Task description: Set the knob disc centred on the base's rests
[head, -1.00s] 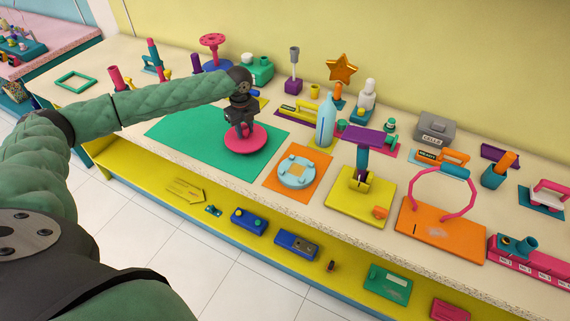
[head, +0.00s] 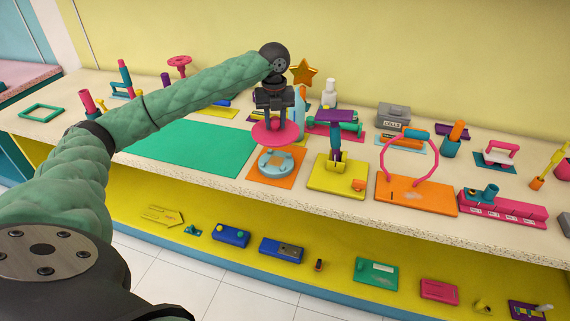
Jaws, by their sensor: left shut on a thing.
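The knob disc (head: 275,134) is a flat pink-red round plate. My left gripper (head: 274,113) is shut on it from above and holds it roughly level. The base (head: 263,166) is a light blue ring with small raised rests and a tan middle, lying on an orange mat (head: 285,181). In the head view the disc is just above and behind the base, and its near edge comes close to the base's far rim. I cannot tell the exact height of the gap. My right gripper is out of view.
A green mat (head: 190,147) lies clear to the left. A yellow plate (head: 325,180) with a purple-handled post stands right of the orange mat. A light blue bottle (head: 300,97) and a gold star (head: 304,73) stand behind the gripper. A lower yellow shelf (head: 150,200) holds small boxes.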

